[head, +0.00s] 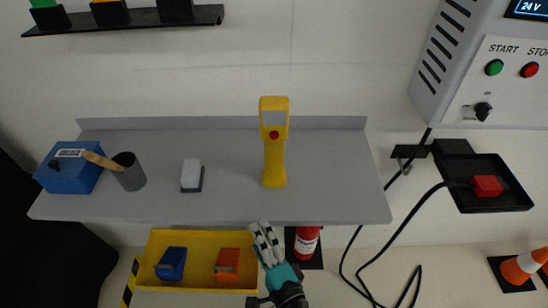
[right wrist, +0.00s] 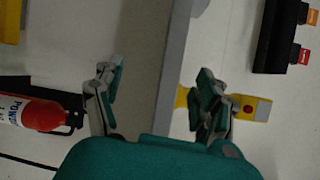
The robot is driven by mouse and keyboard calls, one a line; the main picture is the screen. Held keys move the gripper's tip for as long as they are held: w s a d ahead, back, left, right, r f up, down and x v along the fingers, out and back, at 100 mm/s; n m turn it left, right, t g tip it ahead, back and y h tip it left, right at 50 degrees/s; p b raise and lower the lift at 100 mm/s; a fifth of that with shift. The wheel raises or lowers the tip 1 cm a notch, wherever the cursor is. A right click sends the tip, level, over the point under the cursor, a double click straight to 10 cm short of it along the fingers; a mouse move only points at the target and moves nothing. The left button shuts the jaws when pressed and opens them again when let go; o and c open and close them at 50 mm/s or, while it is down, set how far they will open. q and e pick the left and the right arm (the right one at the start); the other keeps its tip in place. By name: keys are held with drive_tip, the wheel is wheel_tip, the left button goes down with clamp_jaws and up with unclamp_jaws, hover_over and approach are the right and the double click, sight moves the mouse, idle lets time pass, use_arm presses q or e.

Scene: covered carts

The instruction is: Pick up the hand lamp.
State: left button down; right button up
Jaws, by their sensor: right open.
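The hand lamp (head: 274,155) is yellow with a red button and a pale face. It lies or stands on the grey shelf (head: 230,205), right of its middle; I cannot tell which. My right gripper (head: 262,236) is at the shelf's front edge, in front of the lamp and apart from it. In the right wrist view, the fingers of my right gripper (right wrist: 155,90) are spread with nothing held. There the lamp (right wrist: 262,109) is partly hidden behind the right-hand finger. My left gripper is not in view.
On the shelf are a blue box (head: 70,178), a grey cup (head: 130,178) with a wooden handle in it, and a white-topped block (head: 191,173). Below are a yellow tray (head: 200,233) and a red extinguisher (head: 306,243). A black cable (head: 400,225) hangs at right.

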sight(274, 158)
drive_tip(key=d+r+m+t+h+b, duration=0.15)
drive_tip(key=r+m+h, duration=0.25)
drive_tip(key=r+m, duration=0.5)
drive_tip(key=d+r+m+t+h, duration=0.1)
drive_tip(key=d+r+m+h, duration=0.3)
drive_tip(key=m, duration=0.8)
drive_tip(key=shift+y, duration=0.4)
drive_tip(key=w+p, duration=0.1)
drive_tip(key=w, duration=0.4)
drive_tip(key=w+a+p, duration=0.1)
drive_tip(key=w+p, duration=0.1)
drive_tip(key=w, duration=0.3)
drive_tip(key=w+a+p, duration=0.1)
drive_tip(key=w+p, duration=0.1)
drive_tip(key=w, duration=0.3)
drive_tip(key=shift+w+a+r, duration=0.15)
drive_tip(key=shift+w+r, duration=0.15)
drive_tip(key=shift+w, duration=0.05)
drive_tip(key=shift+w+f, duration=0.1)
drive_tip(key=shift+w, duration=0.35)
drive_tip(key=shift+s, duration=0.1)
drive_tip(key=shift+c, duration=1.3)
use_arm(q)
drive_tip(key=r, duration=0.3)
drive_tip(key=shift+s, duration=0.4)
use_arm(e)
clamp_jaws()
